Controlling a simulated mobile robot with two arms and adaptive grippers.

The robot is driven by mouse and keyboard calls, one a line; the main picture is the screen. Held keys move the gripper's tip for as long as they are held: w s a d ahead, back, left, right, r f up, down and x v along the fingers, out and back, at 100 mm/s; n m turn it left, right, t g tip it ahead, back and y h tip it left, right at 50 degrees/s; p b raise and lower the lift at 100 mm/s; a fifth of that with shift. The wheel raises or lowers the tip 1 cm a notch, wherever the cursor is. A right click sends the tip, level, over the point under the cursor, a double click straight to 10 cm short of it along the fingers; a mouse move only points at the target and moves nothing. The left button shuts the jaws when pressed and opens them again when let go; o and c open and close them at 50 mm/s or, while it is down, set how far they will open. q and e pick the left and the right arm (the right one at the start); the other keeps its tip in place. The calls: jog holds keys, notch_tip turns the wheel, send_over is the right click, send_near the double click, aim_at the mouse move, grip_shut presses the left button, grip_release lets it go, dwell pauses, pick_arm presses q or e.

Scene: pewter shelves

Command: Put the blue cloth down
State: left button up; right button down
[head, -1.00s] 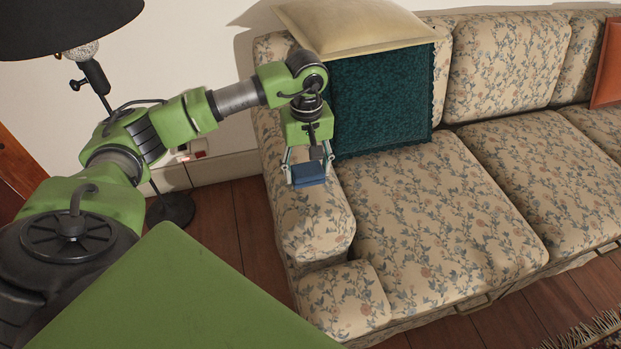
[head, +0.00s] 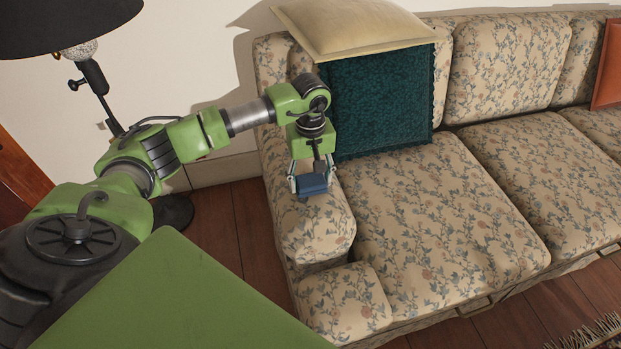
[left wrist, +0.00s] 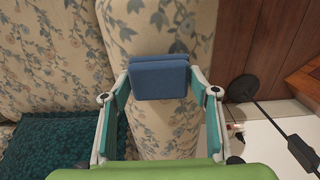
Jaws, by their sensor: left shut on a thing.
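The blue cloth (head: 312,185) is a small folded block held between the fingers of my left gripper (head: 309,182). In the head view it is over the floral sofa's left armrest (head: 315,230). In the left wrist view the cloth (left wrist: 160,78) fills the space between the two fingertips (left wrist: 160,82), with the armrest (left wrist: 160,35) behind it. The gripper is shut on the cloth. I cannot tell whether the cloth touches the armrest. My right gripper is not in view.
A dark teal cushion (head: 380,105) and a cream cushion (head: 350,28) are on the sofa beside the armrest. The seat cushions (head: 445,215) are bare. A black floor lamp (head: 65,25) stands at the left. An orange cushion (head: 607,65) is at the far right.

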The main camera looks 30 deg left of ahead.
aim_at(310, 180)
pick_arm(q)
jog(key=o, duration=0.7)
jog(key=shift+o, duration=1.4)
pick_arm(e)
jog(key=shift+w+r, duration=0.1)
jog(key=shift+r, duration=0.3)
pick_arm(q)
jog(key=shift+r, duration=0.1)
notch_tip(310, 180, up, 12)
jog(key=p, duration=0.1)
jog(key=shift+p, duration=0.3)
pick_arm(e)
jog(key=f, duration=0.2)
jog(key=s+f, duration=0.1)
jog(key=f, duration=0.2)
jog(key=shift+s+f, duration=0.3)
